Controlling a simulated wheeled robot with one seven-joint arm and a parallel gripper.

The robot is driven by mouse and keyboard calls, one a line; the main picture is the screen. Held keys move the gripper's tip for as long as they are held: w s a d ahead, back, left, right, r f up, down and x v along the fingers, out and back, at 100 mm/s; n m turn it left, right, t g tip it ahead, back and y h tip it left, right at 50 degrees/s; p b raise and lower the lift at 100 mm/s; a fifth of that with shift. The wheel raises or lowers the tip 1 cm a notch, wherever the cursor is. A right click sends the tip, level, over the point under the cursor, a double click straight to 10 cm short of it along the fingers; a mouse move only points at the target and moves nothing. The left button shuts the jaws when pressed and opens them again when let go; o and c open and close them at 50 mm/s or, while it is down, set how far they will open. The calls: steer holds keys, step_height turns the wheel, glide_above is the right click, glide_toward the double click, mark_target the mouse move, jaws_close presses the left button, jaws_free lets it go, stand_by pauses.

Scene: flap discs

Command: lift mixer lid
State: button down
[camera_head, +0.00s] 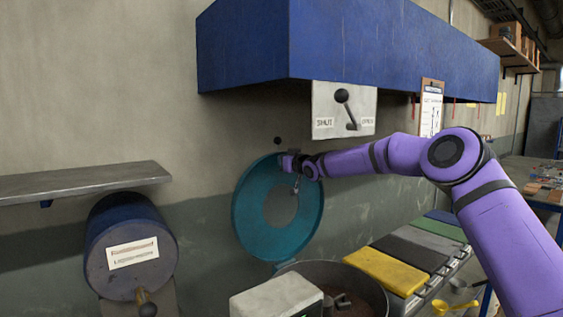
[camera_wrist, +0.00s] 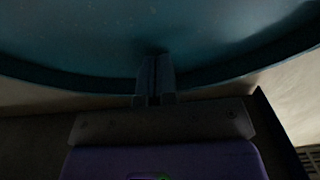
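The teal round mixer lid (camera_head: 245,210) with a paler ring inside stands tipped up, nearly upright, near the wall. The mixer bowl (camera_head: 372,293) below it is uncovered and holds dark brown material. My gripper (camera_head: 290,163) is at the lid's upper right edge. In the wrist view the lid (camera_wrist: 80,45) fills the top, and the two fingers of my gripper (camera_wrist: 155,80) lie close together against its rim. I see nothing between them. A small metal piece, perhaps the lid's handle, shows just below my gripper in the head view.
A blue hood (camera_head: 350,45) hangs above, with a SHUT/OPEN lever plate (camera_head: 325,110) under it. A blue drum (camera_head: 130,235) and a grey shelf (camera_head: 80,183) are at left. A grey box (camera_head: 275,298) stands before the bowl. Coloured bin lids (camera_head: 385,270) are at right.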

steer(key=shift+s, duration=0.1)
steer(key=v, duration=0.9)
steer(key=shift+f, duration=0.15)
steer(key=shift+d, duration=0.1)
